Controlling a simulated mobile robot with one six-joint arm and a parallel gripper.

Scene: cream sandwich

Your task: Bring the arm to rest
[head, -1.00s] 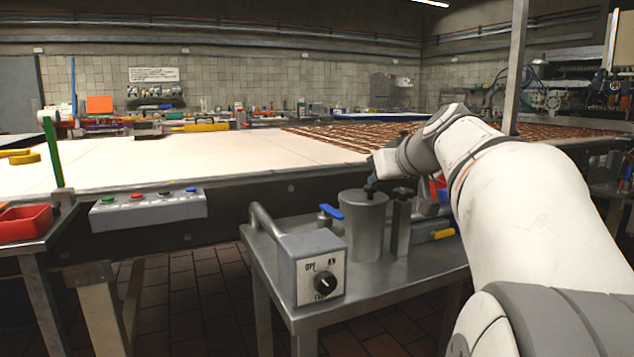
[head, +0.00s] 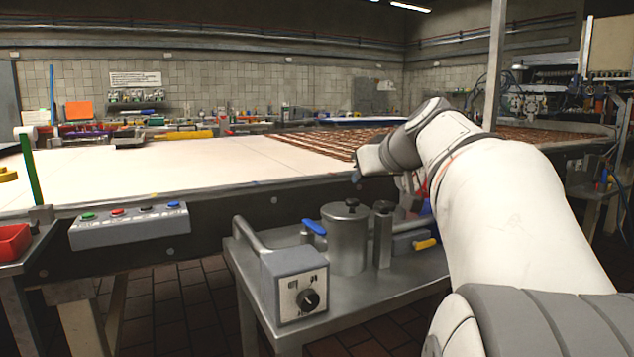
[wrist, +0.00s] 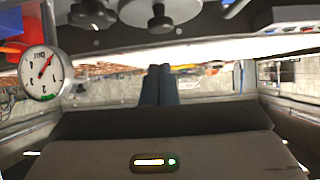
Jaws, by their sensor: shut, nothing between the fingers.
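My gripper (head: 357,177) shows at the end of my white arm in the head view, above the lidded metal canister (head: 346,245) and apart from its knob. In the wrist view my gripper (wrist: 160,70) has its two dark fingers side by side, shut and empty. My arm reaches forward from the lower right of the head view, over the right part of the metal side table (head: 372,308).
A grey box with a knob (head: 296,287), a blue-handled lever (head: 314,228) and a yellow-handled part (head: 425,244) crowd the side table. A long white conveyor (head: 180,160) with a button panel (head: 130,226) lies behind. A round gauge (wrist: 43,72) shows in the wrist view.

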